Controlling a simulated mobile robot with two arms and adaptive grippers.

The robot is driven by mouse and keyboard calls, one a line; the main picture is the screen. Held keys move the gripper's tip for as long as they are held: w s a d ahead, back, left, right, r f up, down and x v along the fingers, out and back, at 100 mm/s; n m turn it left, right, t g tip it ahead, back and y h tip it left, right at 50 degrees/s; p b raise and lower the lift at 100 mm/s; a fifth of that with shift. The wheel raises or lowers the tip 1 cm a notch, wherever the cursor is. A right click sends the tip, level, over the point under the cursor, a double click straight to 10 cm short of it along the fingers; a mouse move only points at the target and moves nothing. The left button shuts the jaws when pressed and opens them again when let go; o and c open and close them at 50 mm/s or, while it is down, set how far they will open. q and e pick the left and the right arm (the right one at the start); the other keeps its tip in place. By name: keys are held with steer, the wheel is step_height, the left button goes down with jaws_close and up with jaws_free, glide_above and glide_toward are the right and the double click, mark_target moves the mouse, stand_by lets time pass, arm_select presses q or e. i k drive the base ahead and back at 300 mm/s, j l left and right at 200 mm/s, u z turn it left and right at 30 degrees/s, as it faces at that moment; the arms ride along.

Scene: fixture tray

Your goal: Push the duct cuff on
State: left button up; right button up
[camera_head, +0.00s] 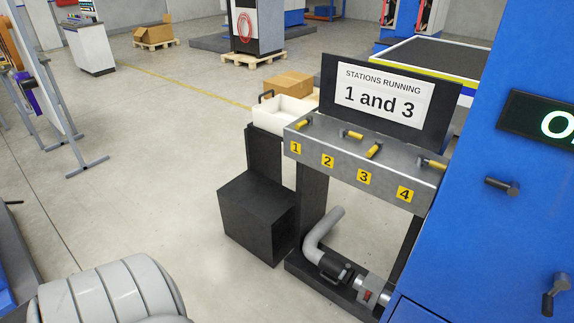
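A grey bent duct (316,232) stands low in the frame under the station panel, curving down to a black cuff (335,268) at its lower end. To the right of the cuff is a grey cylindrical unit (371,289) with a small red part on it. Whether the cuff sits on the unit or apart from it is too small to tell. The grey panel (340,165) above carries yellow number plates 1 to 4 and yellow-handled levers. A sign (383,98) behind it reads "STATIONS RUNNING 1 and 3". Neither of my grippers is in view.
A blue cabinet (490,220) with dark handles fills the right side, close to the duct unit. A black box stand (257,215) is left of the duct, with a white bin (285,113) behind it. The floor at centre left is clear.

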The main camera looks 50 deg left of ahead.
mark_target(332, 267)
steer(key=u, duration=1.05)
steer(key=i+l, duration=0.05)
